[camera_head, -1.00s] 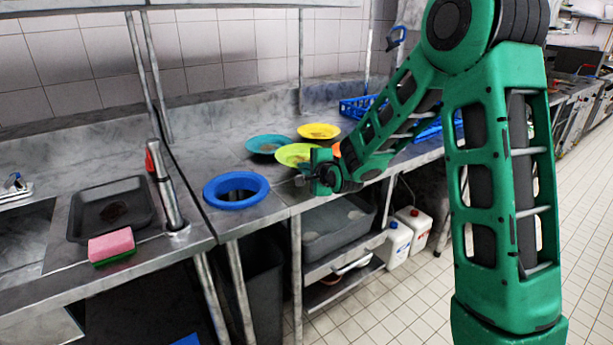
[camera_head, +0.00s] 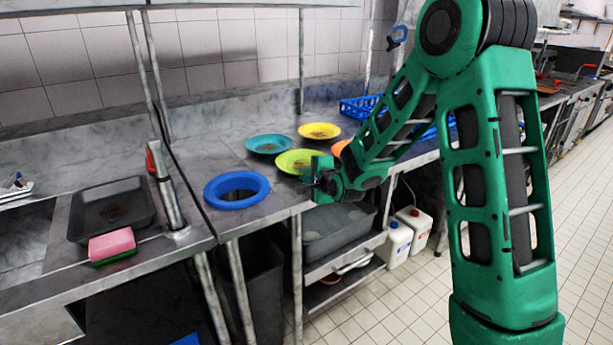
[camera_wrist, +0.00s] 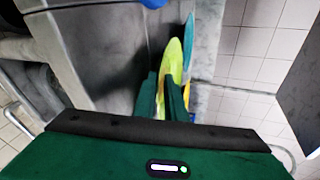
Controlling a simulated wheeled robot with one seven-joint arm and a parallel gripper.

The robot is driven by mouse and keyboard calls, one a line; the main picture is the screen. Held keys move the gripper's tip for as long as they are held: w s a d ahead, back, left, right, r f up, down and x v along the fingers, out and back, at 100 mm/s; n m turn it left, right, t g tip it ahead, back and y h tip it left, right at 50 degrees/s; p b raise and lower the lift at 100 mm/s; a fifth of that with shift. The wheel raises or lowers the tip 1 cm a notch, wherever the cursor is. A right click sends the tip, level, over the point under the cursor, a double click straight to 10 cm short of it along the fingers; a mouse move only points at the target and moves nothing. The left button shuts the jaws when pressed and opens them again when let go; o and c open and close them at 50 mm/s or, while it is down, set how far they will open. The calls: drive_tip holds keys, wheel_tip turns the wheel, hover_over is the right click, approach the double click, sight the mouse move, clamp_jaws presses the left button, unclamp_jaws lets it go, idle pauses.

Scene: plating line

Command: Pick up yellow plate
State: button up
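A yellow-green plate (camera_head: 296,161) is at the counter's front, right of the blue ring. A deeper yellow plate (camera_head: 319,131) lies flat behind it. My gripper (camera_head: 314,172) is at the yellow-green plate's right rim. In the wrist view, that plate (camera_wrist: 174,58) shows nearly edge-on and runs between my two green fingers (camera_wrist: 160,93). The fingers appear closed on its rim, though the contact itself is hidden. I cannot tell whether the plate is clear of the counter. A small yellow patch beside the right finger is probably the deeper yellow plate (camera_wrist: 187,96).
A teal plate (camera_head: 268,144) lies left of the yellow plate. An orange item (camera_head: 340,147) is partly hidden by my arm. A blue ring (camera_head: 236,190) is set in the counter. A blue rack (camera_head: 358,107) stands behind. A sink and a pink sponge (camera_head: 111,243) are left.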

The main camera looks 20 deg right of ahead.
drive_tip(key=v, duration=1.1)
drive_tip(key=shift+s, duration=0.2)
drive_tip(key=shift+d, duration=0.1)
